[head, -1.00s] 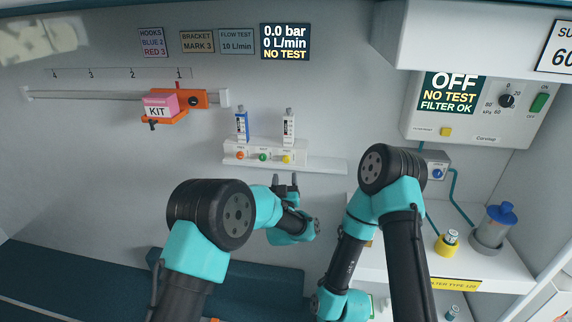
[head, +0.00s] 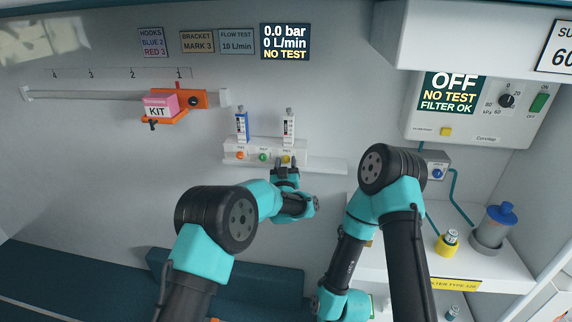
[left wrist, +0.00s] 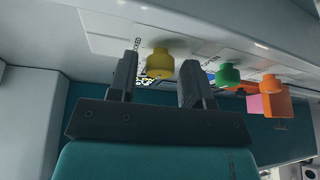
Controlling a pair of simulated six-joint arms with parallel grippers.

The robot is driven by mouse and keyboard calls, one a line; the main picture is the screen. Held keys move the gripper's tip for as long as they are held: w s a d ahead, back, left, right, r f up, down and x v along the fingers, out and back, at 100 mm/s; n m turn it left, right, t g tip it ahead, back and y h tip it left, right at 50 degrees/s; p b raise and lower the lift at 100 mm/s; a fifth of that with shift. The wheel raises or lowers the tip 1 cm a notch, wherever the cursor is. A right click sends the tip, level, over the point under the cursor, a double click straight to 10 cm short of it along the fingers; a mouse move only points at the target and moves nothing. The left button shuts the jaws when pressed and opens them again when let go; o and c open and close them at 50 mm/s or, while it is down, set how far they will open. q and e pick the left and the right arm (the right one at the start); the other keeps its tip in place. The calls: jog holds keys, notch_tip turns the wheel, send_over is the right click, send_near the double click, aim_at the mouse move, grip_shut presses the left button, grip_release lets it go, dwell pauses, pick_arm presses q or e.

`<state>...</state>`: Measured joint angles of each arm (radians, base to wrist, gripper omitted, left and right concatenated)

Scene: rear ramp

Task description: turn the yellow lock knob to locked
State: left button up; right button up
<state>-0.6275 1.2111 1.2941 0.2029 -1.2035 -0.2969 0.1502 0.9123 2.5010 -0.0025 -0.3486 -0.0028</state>
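The yellow knob (head: 286,159) is the rightmost of three coloured knobs on the white wall panel (head: 230,158), below a white upright device. My left gripper (head: 286,166) is just below and in front of it, its two fingers pointing up at the panel. In the left wrist view the yellow knob (left wrist: 160,64) shows between and beyond the tips of my open left gripper (left wrist: 158,80), with a gap on each side. Which way the knob is turned I cannot tell. My right gripper is not visible; only my right arm shows.
The green knob (head: 263,157) and orange knob (head: 240,155) sit close to the left. A blue device (head: 242,126) and a white one (head: 289,127) stand above. An orange bracket with a pink kit (head: 160,104) is on the rail.

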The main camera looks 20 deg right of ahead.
pick_arm(q)
jog(key=c, duration=0.7)
jog(key=shift+m+h, duration=0.3)
jog(key=shift+m, duration=0.2)
jog(key=m+h, duration=0.1)
jog(key=m, duration=0.1)
jog(key=m+g+h, duration=0.1)
jog(key=m, duration=0.2)
jog(key=shift+a+h, duration=0.15)
jog(key=shift+h, duration=0.15)
jog(key=m+g+h, duration=0.1)
jog(key=m, duration=0.2)
jog(key=m+g+h, duration=0.1)
jog(key=m, duration=0.2)
jog(key=shift+w+a+m+g+h, duration=0.1)
jog(key=shift+a+m+g+h, duration=0.05)
jog(key=shift+m+g+h, duration=0.2)
jog(key=m+g, duration=0.1)
jog(key=m, duration=0.2)
jog(key=m+g+h, duration=0.1)
jog(key=m, duration=0.2)
jog(key=shift+a+r+g, duration=0.1)
jog(key=shift+g, duration=0.15)
jog(key=m+g, duration=0.1)
jog(key=m, duration=0.3)
jog(key=shift+r+m+g, duration=0.1)
jog(key=shift+m+g, duration=0.25)
jog(key=shift+g, duration=0.05)
